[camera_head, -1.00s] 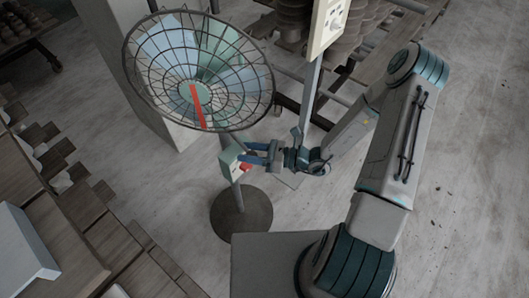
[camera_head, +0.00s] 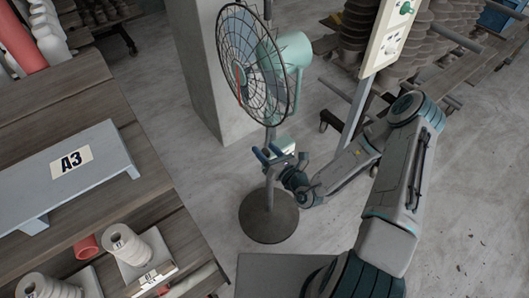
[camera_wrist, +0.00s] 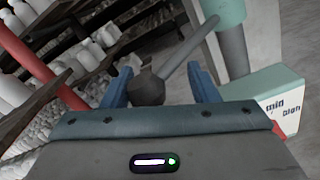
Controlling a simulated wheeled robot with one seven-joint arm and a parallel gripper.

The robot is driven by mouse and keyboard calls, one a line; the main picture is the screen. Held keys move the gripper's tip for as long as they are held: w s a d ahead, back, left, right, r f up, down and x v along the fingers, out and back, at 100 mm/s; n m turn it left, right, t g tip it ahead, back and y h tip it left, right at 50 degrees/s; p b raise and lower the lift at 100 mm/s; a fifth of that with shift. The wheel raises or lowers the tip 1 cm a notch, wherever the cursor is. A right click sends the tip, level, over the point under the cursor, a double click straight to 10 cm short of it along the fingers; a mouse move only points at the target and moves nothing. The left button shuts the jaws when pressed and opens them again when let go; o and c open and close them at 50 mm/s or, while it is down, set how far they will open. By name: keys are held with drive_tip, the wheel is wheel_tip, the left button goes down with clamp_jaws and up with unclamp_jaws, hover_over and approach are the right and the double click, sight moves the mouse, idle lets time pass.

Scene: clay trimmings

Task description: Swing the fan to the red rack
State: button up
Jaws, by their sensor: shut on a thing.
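The fan (camera_head: 250,65) stands on a dark round base (camera_head: 268,216). Its round wire cage faces left, with a red strip (camera_head: 239,85) at the hub and a mint-green motor housing (camera_head: 291,50) behind. My gripper (camera_head: 268,156) is at the pole below the head, beside the control box (camera_head: 284,145). In the wrist view its blue fingers (camera_wrist: 160,88) are on either side of a dark knob (camera_wrist: 146,87) on a grey rod, and it is shut on this knob. A red rack post (camera_wrist: 40,65) slants at the left of the wrist view, by shelves of white pots.
A wooden table (camera_head: 135,130) with a grey A3 stand (camera_head: 30,195) and spools (camera_head: 125,243) fills the left. A pale pillar (camera_head: 215,90) is behind the fan. A signboard (camera_head: 390,35) and pot racks stand right. Bare floor (camera_head: 470,190) lies at right.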

drive_tip(key=shift+w+a+r, duration=0.25)
drive_tip(key=shift+w+r, duration=0.05)
drive_tip(key=shift+r, duration=0.25)
drive_tip(key=o, duration=0.9)
drive_tip(key=shift+w, duration=0.1)
drive_tip(key=shift+f, duration=0.1)
drive_tip(key=shift+s+d+f, duration=0.1)
drive_tip(key=shift+s+d, duration=0.1)
drive_tip(key=shift+s, duration=0.05)
drive_tip(key=v, duration=0.4)
drive_tip(key=b+v, duration=0.1)
drive_tip(key=v, duration=0.8)
drive_tip(key=shift+s+d+f+b, duration=0.2)
drive_tip(key=shift+f+b, duration=0.15)
drive_tip(key=shift+b, duration=0.05)
